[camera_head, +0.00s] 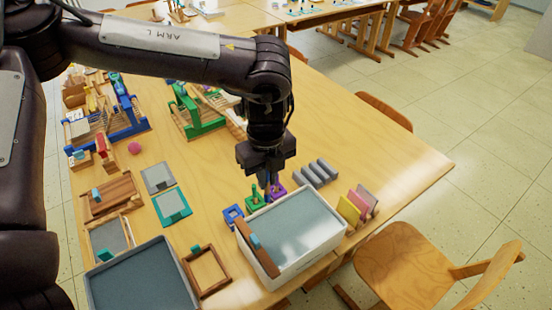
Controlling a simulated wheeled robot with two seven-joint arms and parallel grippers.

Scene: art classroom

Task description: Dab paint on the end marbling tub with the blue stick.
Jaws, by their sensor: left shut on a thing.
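A white marbling tub (329,242) with grey-blue liquid stands at the table's near right. A wooden comb with a blue grip (246,246) lies along its left rim. A second white tub (176,253) stands at the near left. Blue (232,216), green (254,204) and purple (279,190) paint holders stand behind the right tub. A green stick stands in the green one; no stick shows in the blue one. My left gripper (268,184) points down over the holders, shut on a thin stick mostly hidden by its fingers. My right gripper is not visible.
Grey ridged blocks (315,173) and coloured upright cards (358,204) stand right of the holders. A wooden frame (206,271) lies between the tubs. Looms crowd the table's far left.

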